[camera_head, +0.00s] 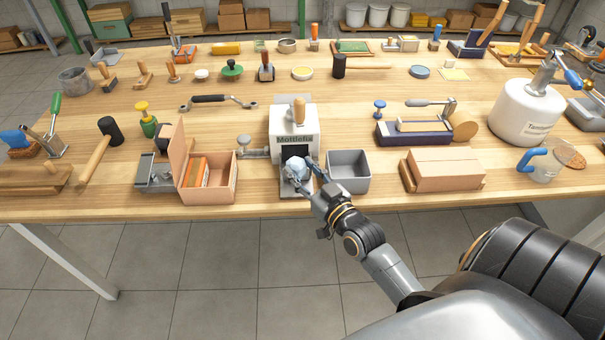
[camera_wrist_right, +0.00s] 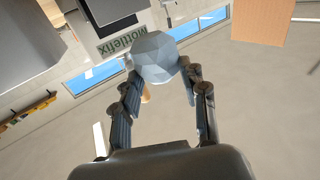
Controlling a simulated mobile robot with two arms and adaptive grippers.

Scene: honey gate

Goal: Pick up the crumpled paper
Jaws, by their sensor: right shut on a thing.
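The crumpled paper (camera_head: 297,167) is a pale blue-grey faceted ball at the front of the white Mottlefix box (camera_head: 294,126). My right gripper (camera_head: 299,175) is shut on it, with a finger on each side. In the right wrist view the paper (camera_wrist_right: 155,57) sits between the two fingertips of the gripper (camera_wrist_right: 158,78). The head view does not clearly show whether the paper touches the grey plate (camera_head: 297,187) under it. My left gripper is not in view.
A grey open bin (camera_head: 348,171) stands just right of the gripper. A pink open box (camera_head: 208,190) with an orange-and-green packet stands to the left. A cardboard box (camera_head: 444,168) lies farther right. The wooden table (camera_head: 258,205) has a narrow bare strip at its front edge.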

